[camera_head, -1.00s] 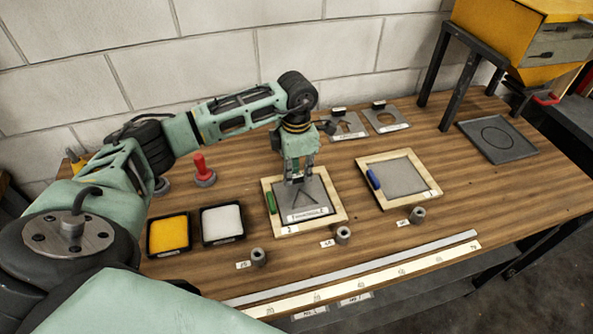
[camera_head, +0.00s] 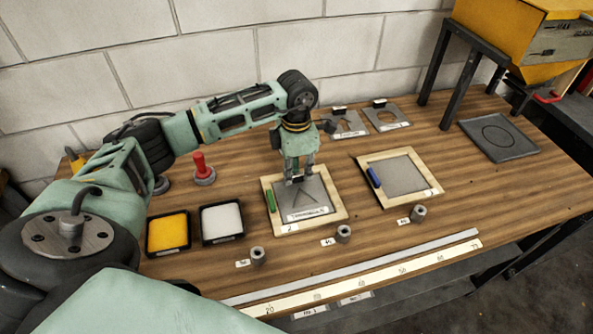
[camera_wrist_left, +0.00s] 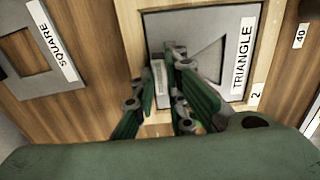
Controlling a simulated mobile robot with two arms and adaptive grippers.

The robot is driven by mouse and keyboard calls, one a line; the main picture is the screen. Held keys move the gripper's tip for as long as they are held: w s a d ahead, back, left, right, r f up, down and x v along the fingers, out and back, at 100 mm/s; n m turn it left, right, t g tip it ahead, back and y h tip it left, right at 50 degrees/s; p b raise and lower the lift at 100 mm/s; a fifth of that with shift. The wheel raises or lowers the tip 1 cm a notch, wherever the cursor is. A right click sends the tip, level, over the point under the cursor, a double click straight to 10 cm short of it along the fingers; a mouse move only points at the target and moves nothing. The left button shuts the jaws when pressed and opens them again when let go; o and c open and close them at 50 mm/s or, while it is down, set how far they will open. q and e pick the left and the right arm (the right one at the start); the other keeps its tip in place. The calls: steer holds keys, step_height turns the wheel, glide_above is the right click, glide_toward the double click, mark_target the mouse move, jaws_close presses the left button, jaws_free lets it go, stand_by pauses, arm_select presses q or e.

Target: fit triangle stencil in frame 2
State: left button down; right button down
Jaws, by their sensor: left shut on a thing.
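The triangle stencil (camera_head: 318,201) is a grey plate with a triangular cutout and a TRIANGLE label. It lies inside the wooden border of frame 2 (camera_head: 338,216), looking roughly level and lined up with it. Whether it is fully seated I cannot tell. My left gripper (camera_head: 297,181) points down at the stencil's far edge, shut on its upright tab. In the left wrist view the stencil (camera_wrist_left: 184,25) shows beside the fingers (camera_wrist_left: 166,66), which partly hide the tab and the cutout. My right gripper is not in view.
Another wooden frame (camera_head: 433,192) with a blue clip stands to the right. Two more stencils (camera_head: 388,119) lie at the back. Yellow (camera_head: 168,234) and white (camera_head: 221,222) trays are at the left, several small grey cylinders (camera_head: 343,234) in front.

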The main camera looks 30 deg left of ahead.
arm_select(q)
steer(key=c, duration=1.7)
jaws_free()
steer(key=shift+o, duration=0.3)
steer(key=shift+r+p, duration=2.4)
steer(key=shift+r, duration=1.6)
steer(key=shift+f, duration=0.1)
